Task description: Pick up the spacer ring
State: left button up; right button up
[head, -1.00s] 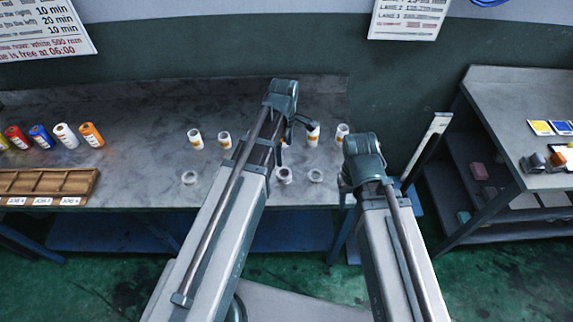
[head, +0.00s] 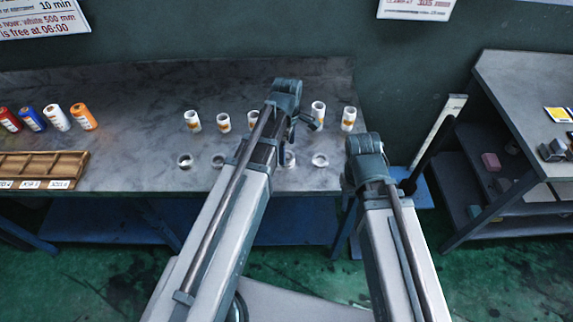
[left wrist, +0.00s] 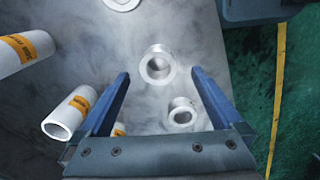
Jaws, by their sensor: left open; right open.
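Several short white rings stand in a row on the grey table. In the head view I see one ring (head: 185,160) at the left, a second ring (head: 218,160), and one at the right (head: 320,160); another is partly hidden by my left arm. In the left wrist view my left gripper (left wrist: 160,74) is open and empty. A spacer ring (left wrist: 157,65) shows between its blue fingertips, apparently below them, and a smaller-looking ring (left wrist: 182,112) lies closer to the palm. I cannot tell if the fingers touch anything.
White cylinders with orange labels (head: 348,119) stand behind the rings; some show at the left in the left wrist view (left wrist: 72,112). Coloured rolls (head: 83,117) and a wooden tray (head: 88,157) are at the left. The table's middle is clear. A shelf unit (head: 515,95) stands right.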

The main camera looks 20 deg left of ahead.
pick_arm(q)
jog(key=shift+f, duration=0.1)
notch_tip(320, 180, down, 5)
jog(key=b, duration=0.5)
jog(key=shift+w+a+f, duration=0.1)
jog(key=shift+w+a, duration=0.05)
jog(key=c, duration=1.5)
jog(key=shift+r, duration=0.2)
